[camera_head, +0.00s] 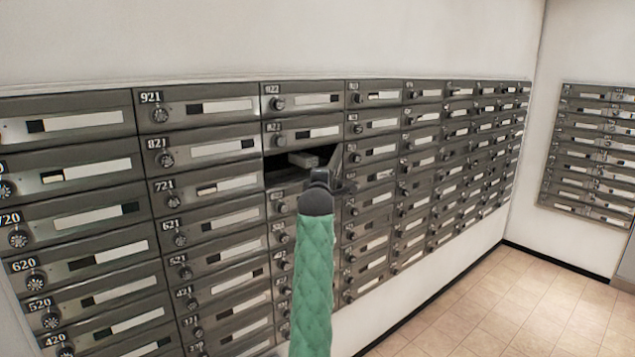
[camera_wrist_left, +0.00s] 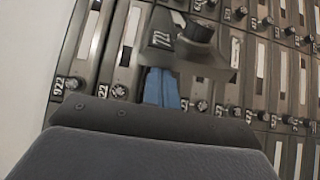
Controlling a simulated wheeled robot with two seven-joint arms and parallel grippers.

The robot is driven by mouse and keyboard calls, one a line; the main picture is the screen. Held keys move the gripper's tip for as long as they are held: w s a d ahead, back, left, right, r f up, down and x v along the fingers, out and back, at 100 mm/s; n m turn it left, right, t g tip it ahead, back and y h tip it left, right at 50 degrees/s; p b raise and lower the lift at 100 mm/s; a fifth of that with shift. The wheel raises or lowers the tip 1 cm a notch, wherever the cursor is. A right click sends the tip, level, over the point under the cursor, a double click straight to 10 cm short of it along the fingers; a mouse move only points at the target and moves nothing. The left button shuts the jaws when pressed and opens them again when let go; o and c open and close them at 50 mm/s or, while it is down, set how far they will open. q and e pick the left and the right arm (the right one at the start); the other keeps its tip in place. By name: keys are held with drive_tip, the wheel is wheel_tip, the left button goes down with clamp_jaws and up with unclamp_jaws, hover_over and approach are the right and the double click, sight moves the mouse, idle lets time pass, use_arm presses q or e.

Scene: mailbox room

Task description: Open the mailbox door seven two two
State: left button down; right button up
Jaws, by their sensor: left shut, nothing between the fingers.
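Mailbox door 722 (camera_head: 338,160) stands swung out from the wall, hinged at its right side in the head view. Its dark compartment (camera_head: 278,166) is open below 822, with a pale box-like item (camera_head: 304,159) inside. In the left wrist view the door (camera_wrist_left: 160,42) shows close up, with its number plate and round knob (camera_wrist_left: 198,30). My left gripper (camera_head: 322,178) is shut and empty, just in front of the door's lower part; I cannot tell whether it touches. My right gripper is out of view.
Closed mailbox doors surround the opening, with door 721 (camera_head: 205,186) to its left and door 822 (camera_head: 303,133) above. A second mailbox bank (camera_head: 590,150) hangs on the right wall. The tiled floor (camera_head: 490,305) is clear at lower right.

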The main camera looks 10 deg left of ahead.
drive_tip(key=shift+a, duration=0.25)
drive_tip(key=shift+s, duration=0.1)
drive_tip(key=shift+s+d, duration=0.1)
